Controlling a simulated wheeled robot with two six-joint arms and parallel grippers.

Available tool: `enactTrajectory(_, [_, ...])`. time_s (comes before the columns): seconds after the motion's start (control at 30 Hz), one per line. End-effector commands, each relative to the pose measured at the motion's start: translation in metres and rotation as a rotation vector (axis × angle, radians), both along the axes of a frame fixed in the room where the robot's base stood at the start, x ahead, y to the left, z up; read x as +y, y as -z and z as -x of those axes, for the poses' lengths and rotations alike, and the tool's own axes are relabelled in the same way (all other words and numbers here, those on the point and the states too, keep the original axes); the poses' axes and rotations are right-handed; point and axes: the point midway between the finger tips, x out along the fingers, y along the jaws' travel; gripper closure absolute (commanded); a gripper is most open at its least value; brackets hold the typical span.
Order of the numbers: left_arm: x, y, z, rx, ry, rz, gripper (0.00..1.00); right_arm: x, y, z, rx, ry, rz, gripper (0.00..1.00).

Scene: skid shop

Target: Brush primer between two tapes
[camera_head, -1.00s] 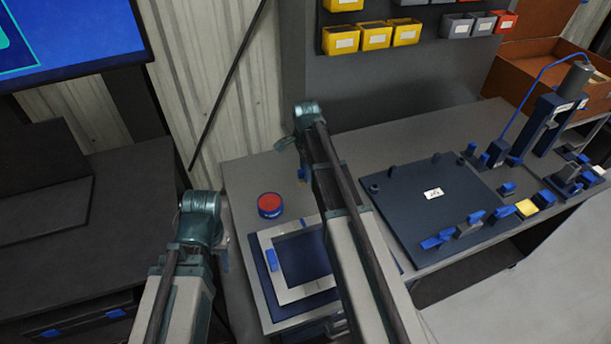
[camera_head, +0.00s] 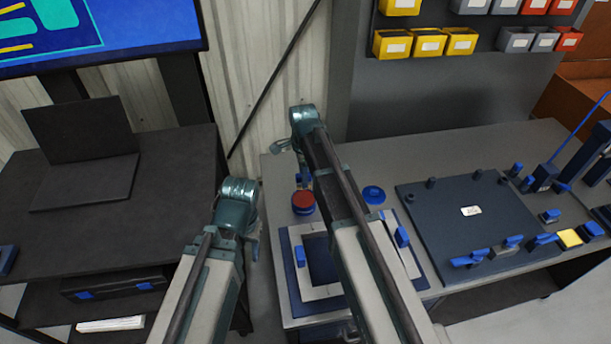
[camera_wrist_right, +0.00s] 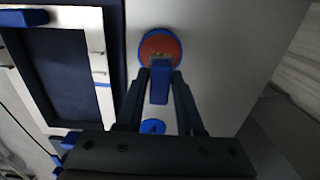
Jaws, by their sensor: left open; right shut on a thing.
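A round tin of red primer (camera_head: 303,199) with a blue rim stands on the grey bench; the right wrist view shows it from above (camera_wrist_right: 160,46). My right gripper (camera_wrist_right: 160,78) is shut on a brush with a blue handle (camera_wrist_right: 160,86). The brush's head overlaps the tin's near edge in that view; I cannot tell whether it touches the primer. A dark blue panel (camera_head: 322,258) with pale tape strips (camera_head: 290,262) around its middle lies in front of the tin. My left gripper (camera_head: 254,247) is open, apart from the panel, at its left.
A blue disc (camera_head: 374,194) lies right of the tin. Blue blocks (camera_head: 301,256) sit at the panel's sides. A dark fixture plate (camera_head: 468,213) with clamps fills the bench to the right. A dark desk with a laptop (camera_head: 85,150) stands left, across a gap.

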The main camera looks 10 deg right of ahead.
Motion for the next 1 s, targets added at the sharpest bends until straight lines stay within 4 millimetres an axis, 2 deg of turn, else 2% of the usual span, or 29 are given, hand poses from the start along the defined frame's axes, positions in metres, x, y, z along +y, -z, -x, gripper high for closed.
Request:
enactTrajectory(0.5, [0.0,0.051,0.0,0.0,0.0,0.0,0.5,0.0,0.051,0.0,0.0,0.0,0.0,1.0])
enactTrajectory(1.0, [0.0,0.054,0.0,0.0,0.0,0.0,0.5,0.0,0.054,0.0,0.0,0.0,0.0,1.0])
